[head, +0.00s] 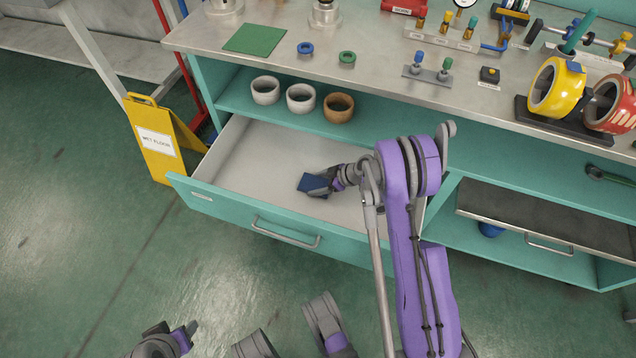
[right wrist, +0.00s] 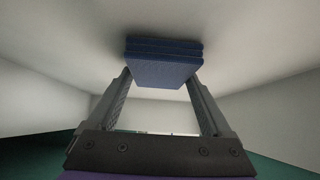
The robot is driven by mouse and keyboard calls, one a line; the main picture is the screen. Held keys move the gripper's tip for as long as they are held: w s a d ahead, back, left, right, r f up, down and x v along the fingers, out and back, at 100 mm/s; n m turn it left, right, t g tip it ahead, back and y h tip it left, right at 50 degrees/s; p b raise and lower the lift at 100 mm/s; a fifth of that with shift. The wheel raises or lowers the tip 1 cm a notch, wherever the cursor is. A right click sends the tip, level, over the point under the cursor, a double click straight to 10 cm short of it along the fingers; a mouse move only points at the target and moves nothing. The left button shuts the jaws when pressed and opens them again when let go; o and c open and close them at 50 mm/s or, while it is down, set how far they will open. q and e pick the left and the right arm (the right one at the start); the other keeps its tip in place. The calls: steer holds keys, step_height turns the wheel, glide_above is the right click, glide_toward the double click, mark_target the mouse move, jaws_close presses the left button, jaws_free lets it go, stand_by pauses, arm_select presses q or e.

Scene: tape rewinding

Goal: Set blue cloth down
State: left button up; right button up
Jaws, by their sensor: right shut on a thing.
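The blue cloth (head: 311,183) is a small folded, layered block inside the open drawer (head: 240,165). In the right wrist view the cloth (right wrist: 163,65) sits between the tips of the two fingers. My right gripper (head: 328,184) is shut on it, reaching into the drawer from the right. I cannot tell whether the cloth touches the drawer floor. The gripper hides part of the cloth's right side in the head view. My left gripper (head: 180,340) is low at the bottom left, away from the drawer; its jaws are unclear.
The drawer is otherwise bare where visible. Three cups (head: 301,98) stand on the shelf above it. The bench top (head: 385,85) holds a green cloth (head: 255,39), rings and tape rolls (head: 557,87). A yellow wet-floor sign (head: 160,140) stands left of the drawer.

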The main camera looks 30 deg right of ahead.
steer(key=o, duration=1.3)
steer(key=shift+f, duration=0.1)
steer(key=shift+c, duration=0.2)
